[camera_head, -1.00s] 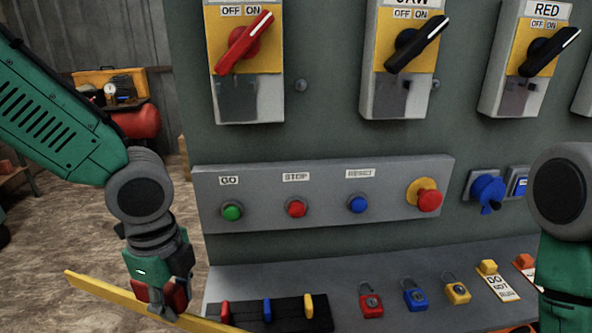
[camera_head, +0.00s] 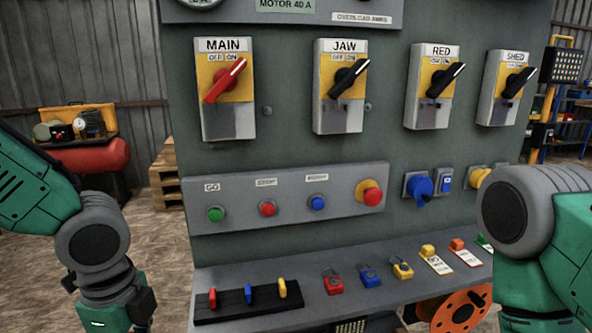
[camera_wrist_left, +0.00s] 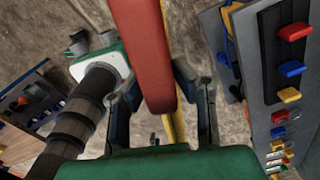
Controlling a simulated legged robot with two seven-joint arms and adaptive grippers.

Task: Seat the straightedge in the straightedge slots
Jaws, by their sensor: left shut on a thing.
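I cannot make out the straightedge slots in either view.
A grey control panel (camera_head: 290,150) fills the middle, with switches above a button box (camera_head: 340,205). Its ledge (camera_head: 310,283) holds a black rack (camera_head: 240,312) with coloured tabs, padlocks and tags. A red tank (camera_head: 90,157) stands behind at left; bare floor lies left of the panel.

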